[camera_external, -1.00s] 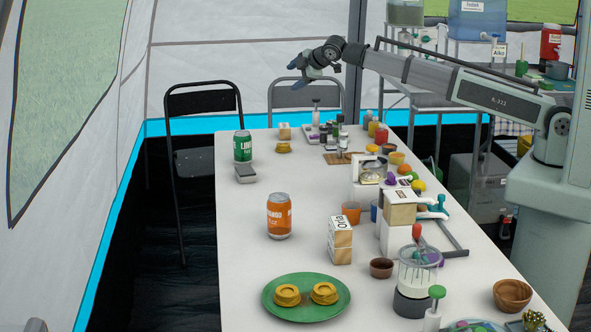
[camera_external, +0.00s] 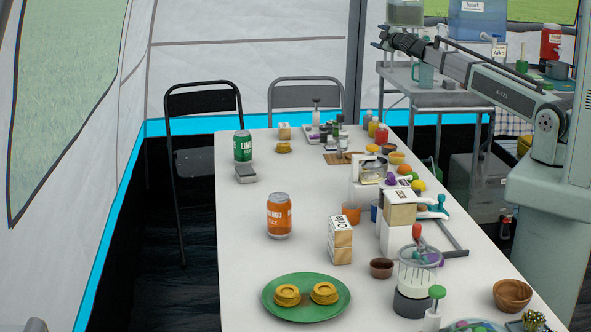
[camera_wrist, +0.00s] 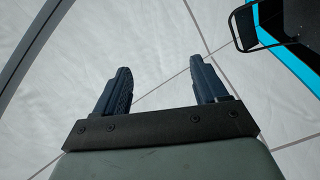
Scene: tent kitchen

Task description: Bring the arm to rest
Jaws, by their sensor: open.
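My gripper (camera_external: 380,38) is raised well above the far right part of the table, in front of the tent wall in the external view. In the wrist view my gripper (camera_wrist: 160,85) shows two dark fingers set wide apart with nothing between them. Behind the fingers the wrist view shows pale tent fabric, with part of a dark chair (camera_wrist: 245,28) at the top right. The gripper touches nothing that I can see.
The white table (camera_external: 240,225) holds an orange can (camera_external: 279,216), a green can (camera_external: 243,146), a green plate (camera_external: 306,310) with yellow pieces, and several jars and boxes. A side table (camera_external: 440,95) with containers stands behind the arm. The air around the gripper looks clear.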

